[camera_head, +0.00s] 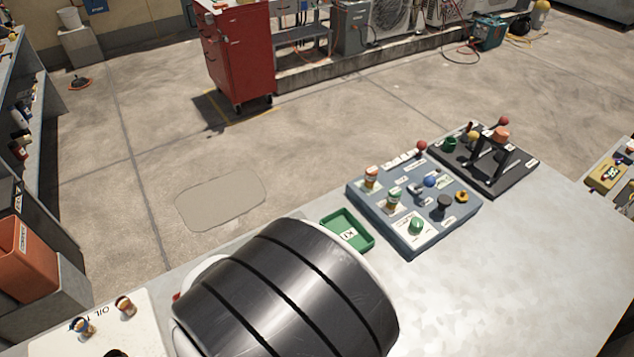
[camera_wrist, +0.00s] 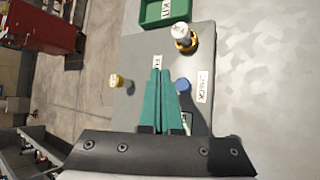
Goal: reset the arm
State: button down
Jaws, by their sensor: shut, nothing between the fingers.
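My gripper (camera_wrist: 161,72) shows in the wrist view as two teal fingers pressed together, with nothing between them. The fingers lie over a grey board (camera_wrist: 140,48) in that picture; whether they touch it I cannot tell. The head view does not show the gripper; a big dark banded part of my arm fills its lower middle.
The board carries a white-and-yellow piece (camera_wrist: 183,38), a blue knob (camera_wrist: 183,85) and a yellow-topped piece (camera_wrist: 116,80). A green KIT tray (camera_head: 362,243) and a blue-grey control panel (camera_head: 385,222) lie on the bench; a black lever panel (camera_head: 515,180) stands beyond. The bench's right side is bare.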

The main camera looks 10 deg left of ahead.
jog(key=d+r+m+g+h, duration=0.25)
jog(key=d+m, duration=0.35)
jog(key=d, duration=0.3)
jog(key=d+r+m+g+h, duration=0.1)
jog(key=d+r+m+h, duration=0.1)
jog(key=d+r+m, duration=0.35)
jog(key=s+d+m+g+y, duration=0.3)
jog(key=s+d+m+g, duration=0.3)
jog(key=s+d+m, duration=0.5)
jog(key=s+a+r+m+y, duration=0.2)
jog(key=s+a+m+y, duration=0.2)
jog(key=s+a+m, duration=0.2)
jog(key=shift+s+a+r+m+y, duration=0.15)
jog(key=shift+s+r+m+y, duration=0.15)
jog(key=shift+m, duration=0.85)
jog(key=c, duration=1.5)
grip_release()
jog(key=shift+w, duration=0.1)
jog(key=shift+c, duration=0.2)
